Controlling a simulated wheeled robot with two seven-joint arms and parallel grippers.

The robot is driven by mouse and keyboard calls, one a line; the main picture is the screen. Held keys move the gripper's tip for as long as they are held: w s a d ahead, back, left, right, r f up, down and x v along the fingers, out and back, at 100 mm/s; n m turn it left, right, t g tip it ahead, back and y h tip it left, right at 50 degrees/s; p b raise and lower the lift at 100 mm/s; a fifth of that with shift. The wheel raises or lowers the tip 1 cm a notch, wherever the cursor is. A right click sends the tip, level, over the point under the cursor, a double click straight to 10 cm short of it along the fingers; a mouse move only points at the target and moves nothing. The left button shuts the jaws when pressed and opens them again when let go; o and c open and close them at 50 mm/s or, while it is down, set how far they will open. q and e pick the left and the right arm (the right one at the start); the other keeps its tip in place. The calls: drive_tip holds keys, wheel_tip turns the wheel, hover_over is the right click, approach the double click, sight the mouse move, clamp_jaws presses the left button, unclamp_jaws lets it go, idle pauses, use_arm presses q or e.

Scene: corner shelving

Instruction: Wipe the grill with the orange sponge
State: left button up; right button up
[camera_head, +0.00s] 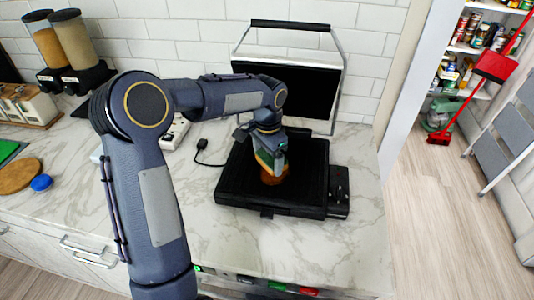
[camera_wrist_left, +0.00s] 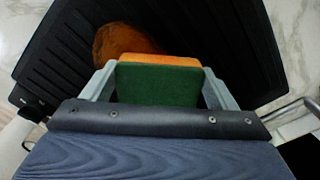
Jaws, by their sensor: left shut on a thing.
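The grill (camera_head: 308,168) stands open on the counter, its black ridged plate flat and its lid (camera_head: 300,88) raised against the tiled wall. The sponge (camera_head: 265,160), orange on one side and green on the other, is held by my left gripper (camera_head: 271,162) over the middle of the plate. In the left wrist view the sponge (camera_wrist_left: 158,85) sits between the two grey fingers. An orange-brown stain (camera_wrist_left: 122,40) lies on the ridged plate just beyond it. I cannot tell whether the sponge touches the plate. My right gripper is not in view.
Two grain dispensers (camera_head: 70,50) stand at the back left. A round wooden board (camera_head: 20,175) and a blue lid (camera_head: 41,183) lie at the left. The marble counter (camera_head: 240,245) in front of the grill is clear. A pantry shelf (camera_head: 475,40) stands at the right.

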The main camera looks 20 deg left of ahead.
sight(270, 189)
use_arm(q)
drive_tip(key=shift+s+d+f+b, duration=0.1)
drive_tip(key=shift+s+d+b, duration=0.25)
drive_tip(key=shift+s, duration=0.35)
drive_tip(key=shift+s+d+f+b, duration=0.1)
drive_tip(key=shift+s+d, duration=0.3)
drive_tip(key=shift+s, duration=0.25)
drive_tip(key=shift+s+d+r+b, duration=0.1)
drive_tip(key=shift+s+d+b, duration=0.1)
drive_tip(key=shift+s+d, duration=0.4)
drive_tip(key=shift+s+d+b, duration=0.2)
drive_tip(key=shift+s+d, duration=0.05)
drive_tip(key=shift+s, duration=0.7)
drive_tip(key=shift+s+d+r+b, duration=0.1)
drive_tip(key=shift+s+d+b, duration=0.1)
drive_tip(key=shift+s+d, duration=0.4)
drive_tip(key=shift+s+a+f, duration=0.1)
drive_tip(key=shift+s+f, duration=0.05)
drive_tip(key=shift+s, duration=0.1)
